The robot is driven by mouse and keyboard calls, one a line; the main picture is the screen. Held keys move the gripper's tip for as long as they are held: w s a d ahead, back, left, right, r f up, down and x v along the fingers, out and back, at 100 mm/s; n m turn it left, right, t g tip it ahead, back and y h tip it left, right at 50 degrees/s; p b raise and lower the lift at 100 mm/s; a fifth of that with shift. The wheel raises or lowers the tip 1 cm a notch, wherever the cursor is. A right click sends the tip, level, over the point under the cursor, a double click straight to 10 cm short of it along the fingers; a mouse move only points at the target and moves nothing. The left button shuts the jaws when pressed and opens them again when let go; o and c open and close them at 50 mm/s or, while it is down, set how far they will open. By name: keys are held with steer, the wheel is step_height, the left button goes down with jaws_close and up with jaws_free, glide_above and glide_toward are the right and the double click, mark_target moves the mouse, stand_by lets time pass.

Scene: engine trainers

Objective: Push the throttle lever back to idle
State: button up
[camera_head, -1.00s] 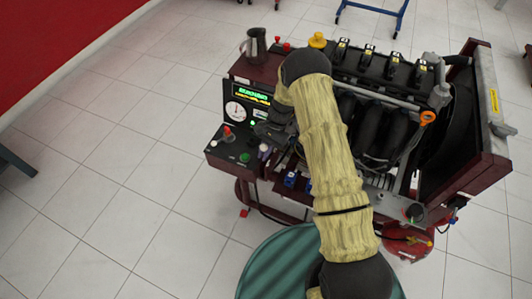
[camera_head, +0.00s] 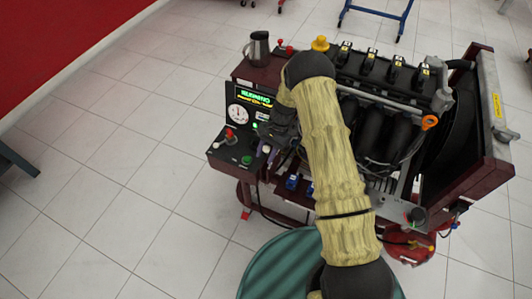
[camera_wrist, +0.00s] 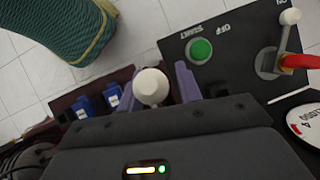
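A white round knob (camera_wrist: 152,88), apparently the throttle lever's, sits between my gripper's two purple fingers in the wrist view. My gripper (camera_wrist: 157,88) is open around it, with one finger on each side; a narrow gap shows on the right, and I cannot tell whether the left finger touches. In the head view my gripper (camera_head: 266,151) is at the right end of the control panel (camera_head: 222,157), and my arm hides part of that area.
The panel bears a green button (camera_wrist: 201,50) and a red-handled control (camera_wrist: 298,61). A lit display (camera_head: 257,97) and a gauge (camera_head: 236,113) stand behind it. The engine (camera_head: 385,125) is to the right. A metal jug (camera_head: 257,48) stands at the back.

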steer(key=shift+d, duration=0.1)
steer(key=b+v, duration=0.1)
steer(key=v, duration=1.1)
steer(key=shift+c, duration=0.2)
